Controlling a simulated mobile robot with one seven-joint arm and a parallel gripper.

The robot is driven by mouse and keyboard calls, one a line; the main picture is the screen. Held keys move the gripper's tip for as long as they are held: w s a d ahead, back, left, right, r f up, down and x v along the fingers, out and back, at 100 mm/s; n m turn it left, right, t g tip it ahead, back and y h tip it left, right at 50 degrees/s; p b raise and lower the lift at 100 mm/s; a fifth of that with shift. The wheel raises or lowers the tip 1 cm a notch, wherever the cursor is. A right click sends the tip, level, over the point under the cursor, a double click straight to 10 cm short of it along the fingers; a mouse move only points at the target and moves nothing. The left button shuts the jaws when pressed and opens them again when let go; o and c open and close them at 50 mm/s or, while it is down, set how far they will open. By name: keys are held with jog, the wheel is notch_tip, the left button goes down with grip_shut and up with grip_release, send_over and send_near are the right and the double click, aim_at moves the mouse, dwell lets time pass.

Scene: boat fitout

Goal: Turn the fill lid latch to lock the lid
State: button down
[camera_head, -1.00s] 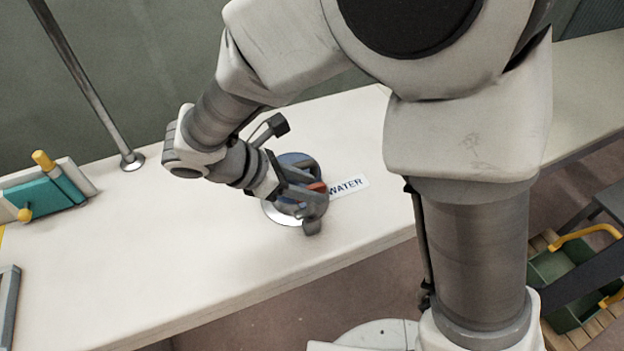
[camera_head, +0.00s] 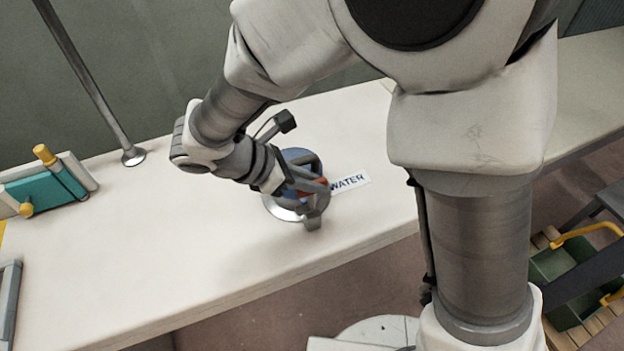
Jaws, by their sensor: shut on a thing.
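The fill lid (camera_head: 297,157) is a round blue lid in a silver ring (camera_head: 277,208) on the white deck surface, beside a "WATER" label (camera_head: 349,182). A small red part, which looks like the latch (camera_head: 319,181), shows between the fingers of my gripper (camera_head: 317,200). My gripper comes in from the left, over the lid, and is shut on the latch. The fingers hide most of the latch and part of the lid, so I cannot tell the latch's exact angle.
A metal post (camera_head: 95,90) stands on the deck (camera_head: 180,240) at the back left. A teal block with yellow knobs (camera_head: 45,188) lies at the far left, near a grey frame (camera_head: 10,305). A green crate (camera_head: 565,270) sits low at right. The deck front is clear.

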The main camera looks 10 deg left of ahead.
jog(key=m+g+h+p, duration=0.1)
jog(key=m+g+p, duration=0.2)
jog(key=m+p, duration=0.1)
jog(key=shift+r, duration=0.2)
jog(key=m+g+p, duration=0.3)
jog(key=m+g, duration=0.1)
jog(key=m, duration=0.1)
jog(key=m+g+p, duration=0.1)
jog(key=m, duration=0.1)
jog(key=m+g+y+p, duration=0.1)
jog(key=m+g, duration=0.1)
jog(key=shift+m+y+p, duration=0.3)
jog(key=shift+p, duration=0.1)
jog(key=shift+f+m+g+y+p, duration=0.15)
jog(key=shift+m+g+y+p, duration=0.75)
jog(key=shift+m, duration=0.9)
jog(key=c, duration=0.9)
grip_release()
